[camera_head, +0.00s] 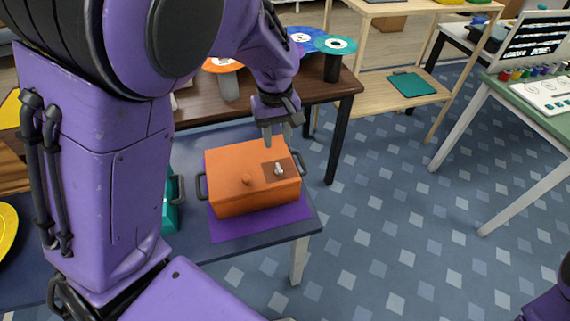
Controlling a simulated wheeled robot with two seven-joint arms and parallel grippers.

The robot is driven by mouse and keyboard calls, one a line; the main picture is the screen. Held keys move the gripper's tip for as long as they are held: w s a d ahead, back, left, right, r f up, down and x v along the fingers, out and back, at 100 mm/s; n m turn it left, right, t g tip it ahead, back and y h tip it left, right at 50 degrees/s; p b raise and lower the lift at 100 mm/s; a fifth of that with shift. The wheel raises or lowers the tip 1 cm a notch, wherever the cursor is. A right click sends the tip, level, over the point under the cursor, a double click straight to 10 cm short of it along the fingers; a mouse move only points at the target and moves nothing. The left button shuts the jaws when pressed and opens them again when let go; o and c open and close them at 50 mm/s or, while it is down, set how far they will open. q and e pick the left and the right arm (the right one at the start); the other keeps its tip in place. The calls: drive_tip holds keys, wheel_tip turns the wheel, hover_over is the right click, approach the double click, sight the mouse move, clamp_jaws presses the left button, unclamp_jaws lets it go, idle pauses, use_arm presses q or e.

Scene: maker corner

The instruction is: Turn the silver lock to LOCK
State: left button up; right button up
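An orange box (232,197) with dark side handles stands on a purple mat (225,230) on the dark blue table. The silver lock (279,169) sits on a brown patch on the right part of the box's top. An orange knob (247,179) is to its left. My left gripper (267,137) points down above the back edge of the box, behind the lock and apart from it. Its fingers look close together, but I cannot tell if they are open. My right gripper is not in view; only a bit of purple arm shows at the lower right.
A teal container (172,205) stands left of the box, partly hidden by my arm. A brown table (335,91) with discs on stands is behind. A wooden shelf (375,92) with a green mat stands farther back. Blue patterned floor (400,230) lies open at right.

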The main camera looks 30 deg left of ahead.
sight(279, 167)
use_arm(q)
drive_tip(key=f, duration=0.7)
drive_tip(key=f+b, duration=0.1)
drive_tip(key=f, duration=0.3)
drive_tip(key=shift+w, duration=0.3)
drive_tip(key=shift+c, duration=0.3)
clamp_jaws()
